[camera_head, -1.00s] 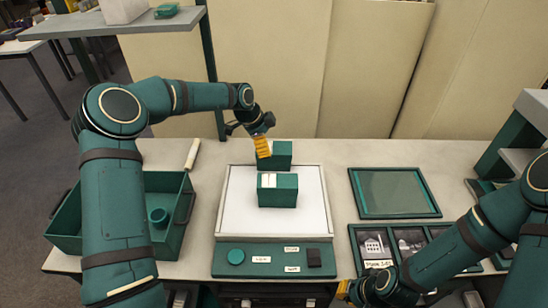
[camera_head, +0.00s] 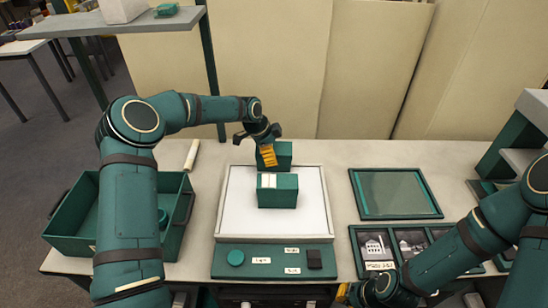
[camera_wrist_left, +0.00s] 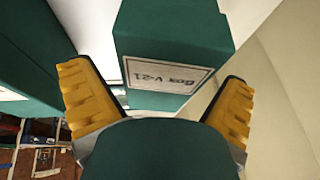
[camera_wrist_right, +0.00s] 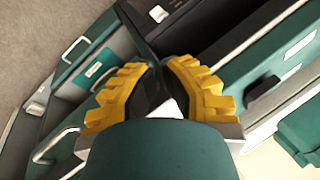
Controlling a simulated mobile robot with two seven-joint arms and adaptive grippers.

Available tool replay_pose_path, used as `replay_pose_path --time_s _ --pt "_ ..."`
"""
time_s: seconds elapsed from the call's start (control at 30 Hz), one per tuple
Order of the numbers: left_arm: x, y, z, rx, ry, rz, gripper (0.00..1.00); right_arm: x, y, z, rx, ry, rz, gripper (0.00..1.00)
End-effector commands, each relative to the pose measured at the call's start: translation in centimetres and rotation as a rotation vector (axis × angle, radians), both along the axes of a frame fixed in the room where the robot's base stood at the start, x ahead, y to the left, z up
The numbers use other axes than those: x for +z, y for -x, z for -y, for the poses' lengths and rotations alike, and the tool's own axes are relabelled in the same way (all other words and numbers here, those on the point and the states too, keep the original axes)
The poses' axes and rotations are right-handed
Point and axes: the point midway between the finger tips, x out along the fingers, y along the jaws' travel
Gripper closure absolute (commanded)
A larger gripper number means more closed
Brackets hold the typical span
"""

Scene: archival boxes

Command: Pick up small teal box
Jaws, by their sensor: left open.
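Two teal boxes are at the back middle of the table. The rear teal box (camera_head: 284,153) stands at the back edge of a white board; the front teal box (camera_head: 283,193), with a pale label strip on top, stands on the board. My left gripper (camera_head: 267,154) is open at the rear box, partly hiding its left side. In the left wrist view, a teal box labelled "Box V-21" (camera_wrist_left: 172,40) lies ahead between the spread yellow fingers; contact is unclear. Another teal box (camera_wrist_left: 30,50) is at left. My right gripper (camera_wrist_right: 158,68) looks shut and empty at the table's front edge.
The white board (camera_head: 232,200) adjoins a teal control strip (camera_head: 215,262). An open teal crate (camera_head: 70,235) is at left. A white roll (camera_head: 191,155), a teal-framed panel (camera_head: 394,193) and framed photographs (camera_head: 376,246) lie around. Tan panels (camera_head: 270,70) stand behind.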

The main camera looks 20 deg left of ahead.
Motion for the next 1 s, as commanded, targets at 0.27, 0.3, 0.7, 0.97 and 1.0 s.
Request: replay_pose_path --time_s 0.27,0.3,0.7,0.97,1.0 --pt "-0.38 0.0 0.02 0.0 0.0 0.0 0.0 -0.37 0.0 0.0 0.0 0.0 0.0 1.0" --pt "-0.39 0.0 0.02 0.0 0.0 0.0 0.0 -0.38 -0.01 0.01 0.0 0.0 0.0 1.0" --pt "-0.37 0.0 0.02 0.0 0.0 0.0 0.63 -0.35 -0.01 0.0 0.0 0.0 0.0 1.0" --pt "-0.27 -0.04 0.04 0.0 0.0 0.002 0.79 -0.36 -0.01 0.01 0.0 0.0 0.0 1.0" --pt "-0.27 -0.04 0.04 0.0 0.0 0.002 0.79 -0.36 -0.01 0.01 0.0 0.0 0.0 1.0"
